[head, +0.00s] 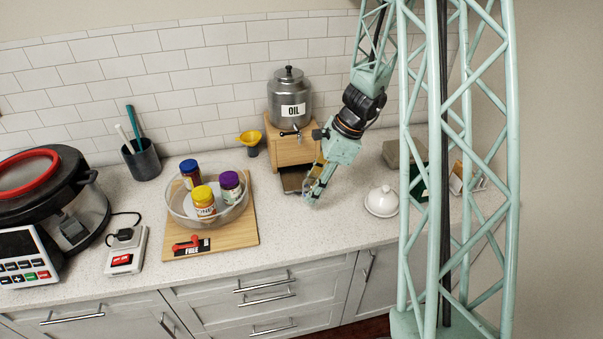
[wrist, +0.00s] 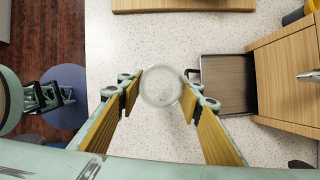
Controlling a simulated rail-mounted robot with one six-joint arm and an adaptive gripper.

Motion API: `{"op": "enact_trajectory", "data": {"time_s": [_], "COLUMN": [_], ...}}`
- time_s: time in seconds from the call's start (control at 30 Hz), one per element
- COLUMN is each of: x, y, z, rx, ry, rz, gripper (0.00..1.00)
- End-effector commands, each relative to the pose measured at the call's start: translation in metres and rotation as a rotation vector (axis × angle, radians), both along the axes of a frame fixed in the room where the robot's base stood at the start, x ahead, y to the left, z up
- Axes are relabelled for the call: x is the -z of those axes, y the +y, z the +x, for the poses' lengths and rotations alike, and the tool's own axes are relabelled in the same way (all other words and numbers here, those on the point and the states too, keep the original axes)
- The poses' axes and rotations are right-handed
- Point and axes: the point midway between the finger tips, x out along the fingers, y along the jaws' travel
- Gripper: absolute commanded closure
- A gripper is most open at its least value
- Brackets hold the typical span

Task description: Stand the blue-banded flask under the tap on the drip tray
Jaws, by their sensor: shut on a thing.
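My gripper (head: 312,196) is shut on a clear round glass flask (wrist: 161,87), seen from above between the finger pads in the wrist view. No blue band can be made out there, and in the head view the fingers mostly hide the flask. The dark drip tray (wrist: 224,85) lies beside the flask, to its right in the wrist view, with a gap between them. In the head view the tray (head: 292,180) is partly behind my gripper. The tap (head: 290,133) sticks out from the steel oil urn (head: 290,100) on a wooden stand (head: 288,151), above the tray.
A glass bowl (head: 178,212) with several lidded jars sits on a wooden board (head: 240,235) to the left. A white domed dish (head: 381,201) is right of my gripper. The counter in front of the tray is clear.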

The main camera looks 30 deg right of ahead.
Motion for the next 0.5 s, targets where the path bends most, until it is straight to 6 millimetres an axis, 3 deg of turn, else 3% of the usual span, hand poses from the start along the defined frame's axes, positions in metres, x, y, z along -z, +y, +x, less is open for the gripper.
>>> {"op": "enact_trajectory", "data": {"time_s": [0.5], "x": [0.007], "y": [-0.023], "z": [0.08], "rx": [-0.001], "ry": [0.0], "rz": [0.0], "gripper": [0.8]}}
